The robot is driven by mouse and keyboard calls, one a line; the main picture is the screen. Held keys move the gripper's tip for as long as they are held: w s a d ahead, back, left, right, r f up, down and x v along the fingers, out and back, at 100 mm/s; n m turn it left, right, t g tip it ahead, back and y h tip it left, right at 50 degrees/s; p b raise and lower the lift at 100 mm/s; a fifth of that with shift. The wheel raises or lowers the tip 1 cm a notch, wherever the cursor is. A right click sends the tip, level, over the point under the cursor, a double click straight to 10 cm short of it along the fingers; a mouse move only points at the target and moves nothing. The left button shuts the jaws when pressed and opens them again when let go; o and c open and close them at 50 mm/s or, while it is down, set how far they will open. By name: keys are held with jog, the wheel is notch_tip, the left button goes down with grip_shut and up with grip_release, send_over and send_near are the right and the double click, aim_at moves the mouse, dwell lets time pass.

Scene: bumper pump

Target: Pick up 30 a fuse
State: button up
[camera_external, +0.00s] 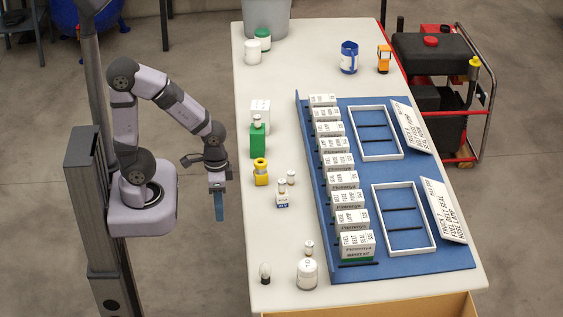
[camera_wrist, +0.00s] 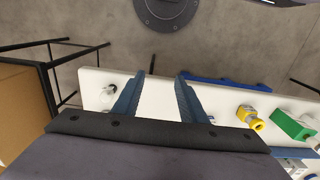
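My gripper (camera_external: 218,208) hangs off the table's left edge, fingers pointing down. In the wrist view my gripper (camera_wrist: 161,78) has its two blue fingers wide apart, with only bare tabletop and floor seen between them. No thing is readable as a 30 A fuse. Small items stand along the table's left side: a green block-shaped item (camera_external: 257,142), a yellow item (camera_external: 260,172), a small white-and-blue item (camera_external: 282,199) and a small pale vial (camera_external: 291,177). The green item (camera_wrist: 293,127) and yellow item (camera_wrist: 251,117) also show right of the fingers in the wrist view.
A blue board (camera_external: 380,258) holds a row of white labelled boxes (camera_external: 340,178) and two white frames (camera_external: 419,251). A jar (camera_external: 307,274), a bulb-like item (camera_external: 265,272) and a small vial (camera_external: 309,248) stand near the front.

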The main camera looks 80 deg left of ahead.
dwell(0.3)
jog(key=shift+c, duration=1.1)
